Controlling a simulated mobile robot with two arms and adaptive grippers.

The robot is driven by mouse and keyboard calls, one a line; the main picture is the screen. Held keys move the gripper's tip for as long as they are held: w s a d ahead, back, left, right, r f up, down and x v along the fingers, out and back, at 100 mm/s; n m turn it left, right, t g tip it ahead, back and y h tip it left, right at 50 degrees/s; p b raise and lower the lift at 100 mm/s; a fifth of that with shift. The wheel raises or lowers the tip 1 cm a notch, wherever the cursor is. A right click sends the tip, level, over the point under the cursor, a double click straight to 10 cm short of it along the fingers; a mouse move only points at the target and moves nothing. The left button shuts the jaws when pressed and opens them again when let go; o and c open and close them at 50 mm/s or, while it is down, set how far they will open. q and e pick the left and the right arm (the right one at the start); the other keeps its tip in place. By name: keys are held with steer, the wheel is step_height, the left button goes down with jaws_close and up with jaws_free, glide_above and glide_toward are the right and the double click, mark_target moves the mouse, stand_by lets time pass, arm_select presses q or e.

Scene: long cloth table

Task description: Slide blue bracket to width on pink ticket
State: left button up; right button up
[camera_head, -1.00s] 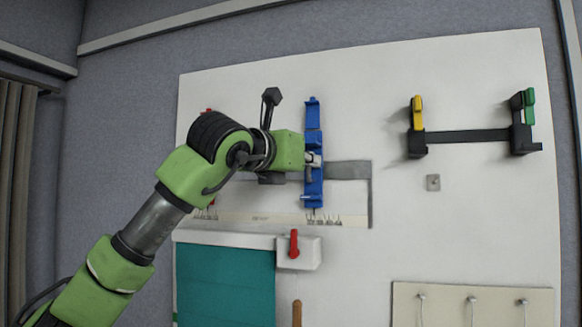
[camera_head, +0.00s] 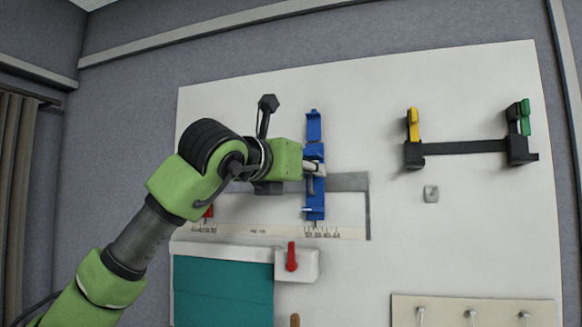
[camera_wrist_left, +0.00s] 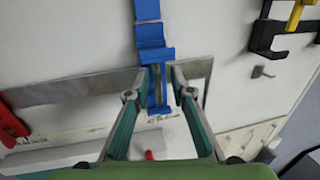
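The blue bracket (camera_head: 314,199) stands upright on a grey horizontal rail (camera_head: 345,182) on the white board. Its lower end is over the right-hand group of marks on a cream scale strip (camera_head: 270,232). My left gripper (camera_head: 316,169) is at the bracket's middle. A red piece (camera_head: 208,211) is at the scale's left end, partly behind my arm. I see no pink ticket. My right gripper is out of view.
A red lever (camera_head: 291,257) on a white block sits below the scale, beside a teal panel (camera_head: 222,292). A black bar with yellow (camera_head: 413,125) and green (camera_head: 524,117) pieces is at upper right. A hook panel (camera_head: 475,308) is at lower right.

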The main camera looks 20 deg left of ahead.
arm_select(q)
steer(key=v, duration=1)
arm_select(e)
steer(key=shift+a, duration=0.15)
arm_select(q)
steer(key=shift+a, duration=0.15)
